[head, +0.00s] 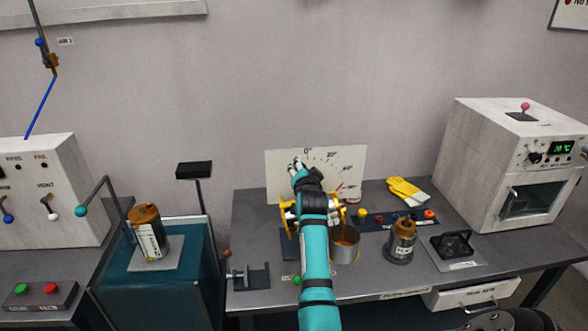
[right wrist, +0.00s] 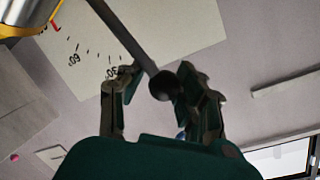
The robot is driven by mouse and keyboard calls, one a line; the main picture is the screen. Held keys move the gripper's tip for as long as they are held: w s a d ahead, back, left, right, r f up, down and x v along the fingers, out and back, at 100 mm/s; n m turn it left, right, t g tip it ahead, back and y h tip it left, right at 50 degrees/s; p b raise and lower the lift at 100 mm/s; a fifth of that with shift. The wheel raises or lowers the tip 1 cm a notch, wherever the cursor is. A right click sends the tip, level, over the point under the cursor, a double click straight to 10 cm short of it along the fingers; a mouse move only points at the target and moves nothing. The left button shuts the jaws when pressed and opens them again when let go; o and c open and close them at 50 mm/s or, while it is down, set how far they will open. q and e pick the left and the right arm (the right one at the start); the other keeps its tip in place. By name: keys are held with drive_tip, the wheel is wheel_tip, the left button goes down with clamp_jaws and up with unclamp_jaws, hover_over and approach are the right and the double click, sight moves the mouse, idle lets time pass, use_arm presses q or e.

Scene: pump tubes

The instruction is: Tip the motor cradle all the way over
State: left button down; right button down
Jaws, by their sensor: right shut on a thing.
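The yellow motor cradle (head: 290,215) stands on the bench in front of a white angle board (head: 275,175), mostly hidden behind my right arm in the head view. A yellow and metal part (right wrist: 25,15), apparently the cradle with its motor, shows at the upper left of the right wrist view. My right gripper (head: 298,166) is raised above the cradle, in front of the board. In the right wrist view its fingers (right wrist: 158,80) are shut around the end of a grey lever (right wrist: 125,35) with a dark ball knob (right wrist: 163,86). The cradle's exact tilt is hidden. My left gripper is out of view.
A metal cup (head: 345,250) with orange-brown contents stands just right of my arm. Further right are a brown-topped canister (head: 402,240), yellow gloves (head: 407,190) and a white oven (head: 510,165). A small grey bracket (head: 252,277) sits at left.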

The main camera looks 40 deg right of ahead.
drive_tip(key=shift+s+d+f+m+y+p, duration=0.15)
drive_tip(key=shift+s+d+f+m+p, duration=0.1)
drive_tip(key=shift+s+d+f+m, duration=0.15)
drive_tip(key=shift+s+d+f+m+y+p, duration=0.2)
drive_tip(key=shift+s+d+m, duration=0.1)
drive_tip(key=shift+d, duration=0.2)
drive_tip(key=shift+m, duration=0.8)
drive_tip(key=shift+s+d+f+p, duration=0.15)
drive_tip(key=shift+s+d, duration=0.25)
drive_tip(key=shift+d, duration=0.2)
drive_tip(key=shift+s+d+f+p, duration=0.15)
drive_tip(key=shift+s+d, duration=0.2)
drive_tip(key=shift+d, duration=0.3)
drive_tip(key=shift+s+d+p, duration=0.15)
drive_tip(key=shift+s+d, duration=0.25)
drive_tip(key=shift+d, duration=0.2)
drive_tip(key=c, duration=0.8)
unclamp_jaws()
drive_tip(key=shift+s+d, duration=0.2)
drive_tip(key=shift+s, duration=0.05)
drive_tip(key=o, duration=0.4)
drive_tip(key=shift+w+r, duration=0.1)
drive_tip(key=shift+r, duration=0.1)
drive_tip(key=shift+c, duration=0.2)
drive_tip(key=v, duration=1.2)
